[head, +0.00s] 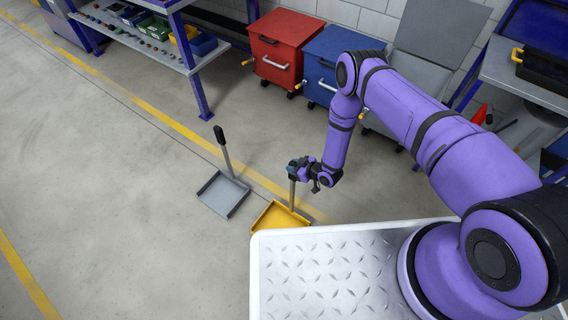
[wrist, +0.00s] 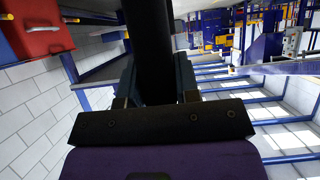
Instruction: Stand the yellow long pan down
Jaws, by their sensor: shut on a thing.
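The yellow long pan (head: 274,217) is in the head view, just beyond the edge of my base, which hides its near corner. Its handle (head: 292,194) rises nearly upright from the pan into my gripper (head: 298,168). My gripper is shut on the upper, dark part of the handle. In the wrist view the black grip of the handle (wrist: 149,45) stands between the two fingers (wrist: 153,85). The pan looks level, at or close to the floor; I cannot tell whether it touches.
A grey long pan (head: 223,195) with an upright black-gripped handle stands on the floor left of the yellow one. A red cart (head: 280,45) and a blue cart (head: 322,68) stand by the wall. A shelf (head: 140,35) is at the upper left. Floor at left is clear.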

